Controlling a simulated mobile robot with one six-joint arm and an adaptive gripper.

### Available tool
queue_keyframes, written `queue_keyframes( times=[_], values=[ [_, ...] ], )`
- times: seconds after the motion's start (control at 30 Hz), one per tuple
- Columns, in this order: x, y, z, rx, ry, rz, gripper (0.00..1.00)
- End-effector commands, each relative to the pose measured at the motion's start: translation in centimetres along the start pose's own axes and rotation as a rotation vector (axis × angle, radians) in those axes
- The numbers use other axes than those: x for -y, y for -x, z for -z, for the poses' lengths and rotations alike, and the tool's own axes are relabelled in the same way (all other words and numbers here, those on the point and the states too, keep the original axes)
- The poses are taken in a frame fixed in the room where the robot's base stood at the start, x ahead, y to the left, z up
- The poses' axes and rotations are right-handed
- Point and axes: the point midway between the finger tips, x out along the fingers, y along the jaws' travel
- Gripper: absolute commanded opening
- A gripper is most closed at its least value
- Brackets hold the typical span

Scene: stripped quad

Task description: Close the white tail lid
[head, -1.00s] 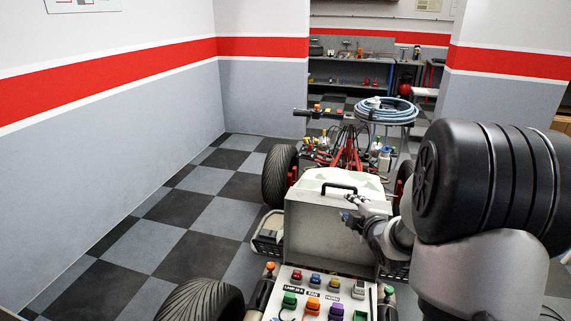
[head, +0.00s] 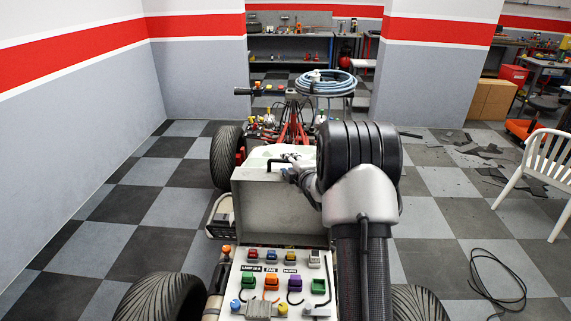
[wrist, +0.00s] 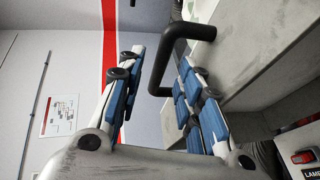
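The white tail lid (head: 272,208) stands raised, its broad pale face turned towards me, behind the switch panel. A black bar handle (head: 269,166) sits at its top edge. In the wrist view the lid (wrist: 275,55) fills the upper right and the handle (wrist: 158,70) comes down close to my fingers. My gripper (head: 292,160) is at the right part of the handle. In the wrist view my gripper (wrist: 160,62) has its two blue-padded fingers apart, with the handle seen between and just beyond them. I cannot tell whether they touch it.
A switch panel (head: 275,283) with coloured switches lies in front of the lid. Big tyres (head: 160,298) flank the quad. A blue hose coil (head: 326,82) is beyond it. A white chair (head: 540,170) and a black cable (head: 498,285) are at right. Floor is open at left.

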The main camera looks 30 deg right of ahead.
Motion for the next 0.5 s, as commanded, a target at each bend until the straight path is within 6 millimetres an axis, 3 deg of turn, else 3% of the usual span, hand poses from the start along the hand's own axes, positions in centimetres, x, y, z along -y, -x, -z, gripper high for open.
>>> queue_keyframes(
  times=[0.2, 0.5],
  values=[
    [0.1, -3.1, 0.1, -0.001, 0.001, 0.0, 0.33],
    [0.0, -3.9, 0.0, 0.0, 0.001, 0.0, 0.33]
  ],
)
